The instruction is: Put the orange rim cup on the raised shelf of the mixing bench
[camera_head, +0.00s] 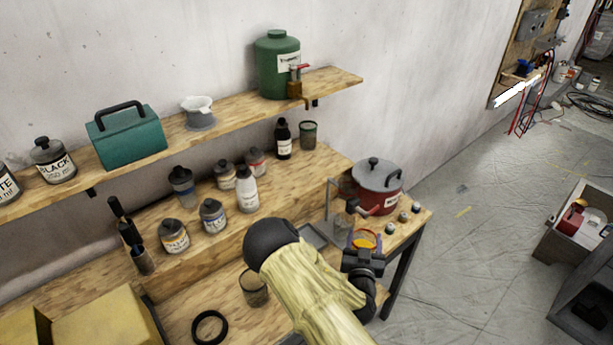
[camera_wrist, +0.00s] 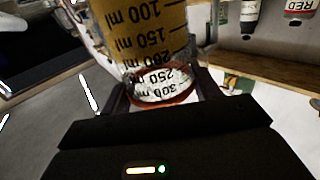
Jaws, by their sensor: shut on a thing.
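The orange rim cup (camera_head: 365,240) is between the fingers of my gripper (camera_head: 364,250), over the right end of the bench. In the wrist view the cup (camera_wrist: 158,55) is clear with black ml marks, amber in its body and an orange-red ring at the rim. My gripper (camera_wrist: 160,92) is shut on it, one dark finger on each side. The raised shelf (camera_head: 285,185) is the wooden tier behind the bench top, left of my gripper. Several bottles and a dark-rimmed cup (camera_head: 308,135) stand on it. My arm hides part of the bench.
A red pot (camera_head: 377,187) with a grey lid stands just behind my gripper. Small jars (camera_head: 404,216) sit to its right. A wall shelf above holds a green canister (camera_head: 278,65) and a teal box (camera_head: 126,138). The raised shelf has bare wood right of the white bottle (camera_head: 246,190).

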